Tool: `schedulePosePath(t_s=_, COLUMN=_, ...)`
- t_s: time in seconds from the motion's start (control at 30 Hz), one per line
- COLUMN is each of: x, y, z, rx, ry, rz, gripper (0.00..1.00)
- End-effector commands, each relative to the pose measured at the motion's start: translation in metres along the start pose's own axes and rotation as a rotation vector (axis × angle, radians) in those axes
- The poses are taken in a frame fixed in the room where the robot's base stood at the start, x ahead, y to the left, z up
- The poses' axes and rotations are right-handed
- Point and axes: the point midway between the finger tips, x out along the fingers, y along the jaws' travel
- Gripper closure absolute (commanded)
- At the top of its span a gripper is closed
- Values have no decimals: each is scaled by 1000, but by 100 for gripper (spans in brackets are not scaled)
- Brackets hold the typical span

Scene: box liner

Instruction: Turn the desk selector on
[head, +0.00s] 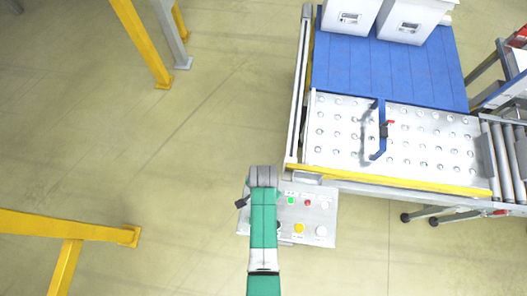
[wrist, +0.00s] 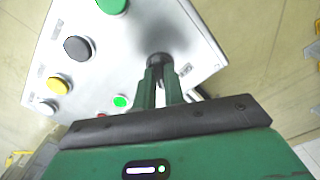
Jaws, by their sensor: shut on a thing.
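The grey desk panel (head: 318,212) stands in front of the conveyor table, partly covered by my green arm in the head view. In the wrist view the panel (wrist: 125,50) fills the upper middle. My gripper (wrist: 163,78) has its two green fingers closed on a small black selector knob (wrist: 158,60) at the panel's right part. Which way the selector points cannot be told, as the fingers cover much of it. In the head view my arm hides the fingers and the knob.
Near the fingers are a lit green lamp (wrist: 121,101) and a red button partly hidden by my gripper body. Further off are a black button (wrist: 78,48), a yellow button (wrist: 58,85), a white button (wrist: 48,107) and a large green button (wrist: 112,4). Yellow posts (head: 142,45) stand left.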

Motion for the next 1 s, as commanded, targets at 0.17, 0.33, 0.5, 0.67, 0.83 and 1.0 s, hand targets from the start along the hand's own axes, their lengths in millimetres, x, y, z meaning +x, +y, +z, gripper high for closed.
schedulePosePath(t_s=0.17, x=0, y=0, z=-1, rx=3, ry=1, rz=-1, gripper=100)
schedulePosePath(t_s=0.33, x=0, y=0, z=-1, rx=3, ry=1, rz=-1, gripper=81)
schedulePosePath(t_s=0.5, x=0, y=0, z=0, rx=2, ry=1, rz=-1, gripper=67)
schedulePosePath(t_s=0.67, x=-1, y=0, z=0, rx=1, ry=0, rz=-1, gripper=67)
schedulePosePath(t_s=0.83, x=-25, y=0, z=-1, rx=1, ry=3, rz=-3, gripper=67)
schedulePosePath(t_s=1.0, x=-59, y=0, z=-1, rx=1, ry=3, rz=-2, gripper=67)
